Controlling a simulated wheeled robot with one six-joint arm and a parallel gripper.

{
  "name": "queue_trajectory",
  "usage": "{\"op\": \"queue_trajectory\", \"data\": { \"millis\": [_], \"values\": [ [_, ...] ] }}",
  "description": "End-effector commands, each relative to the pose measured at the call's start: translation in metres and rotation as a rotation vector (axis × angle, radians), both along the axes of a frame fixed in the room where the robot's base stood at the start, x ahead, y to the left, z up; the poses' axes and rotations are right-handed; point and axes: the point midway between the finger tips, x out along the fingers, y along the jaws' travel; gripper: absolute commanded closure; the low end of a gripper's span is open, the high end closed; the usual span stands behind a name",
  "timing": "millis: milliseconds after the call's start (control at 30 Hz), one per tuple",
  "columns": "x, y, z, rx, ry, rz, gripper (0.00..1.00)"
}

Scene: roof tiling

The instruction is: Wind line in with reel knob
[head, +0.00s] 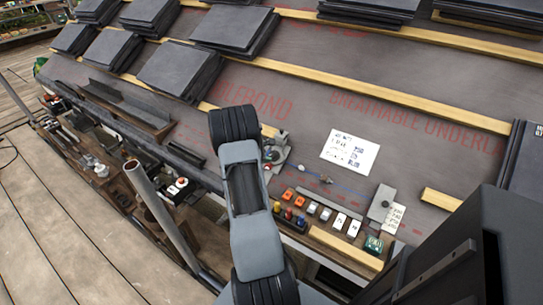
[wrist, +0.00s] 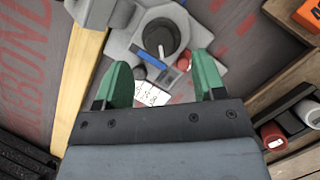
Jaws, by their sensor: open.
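A grey reel device (head: 277,152) sits on the dark underlay beside my arm in the head view. A thin blue line (head: 335,186) lies to its right. In the wrist view, the grey device (wrist: 212,72) lies just beyond my gripper (wrist: 160,82), with a dark round part (wrist: 160,38) in its middle. Which part is the reel knob I cannot tell for sure. A small white label with writing (wrist: 153,95) shows between the fingers. My green fingertips are apart with nothing held between them. In the head view my arm hides the gripper.
A wooden batten (wrist: 82,70) runs along the left in the wrist view. A wooden tray edge (wrist: 265,95) with a red-and-black part is close on the right. Stacks of dark tiles (head: 180,70) lie up the roof. A paper sheet (head: 349,152) lies right of the reel device.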

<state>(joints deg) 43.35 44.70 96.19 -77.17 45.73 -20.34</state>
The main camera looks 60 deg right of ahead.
Motion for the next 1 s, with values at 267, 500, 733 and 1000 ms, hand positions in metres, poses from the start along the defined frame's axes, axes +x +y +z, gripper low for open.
{"op": "queue_trajectory", "data": {
  "millis": [267, 500, 733, 1000],
  "values": [
    [-0.009, -0.028, -0.025, 0.0, -0.001, -0.001, 0.36],
    [-0.012, -0.036, -0.032, 0.0, -0.001, 0.0, 0.36],
    [-0.012, -0.037, -0.033, 0.0, -0.001, 0.0, 0.36],
    [-0.012, -0.037, -0.033, 0.0, -0.001, 0.0, 0.57]
  ]
}}
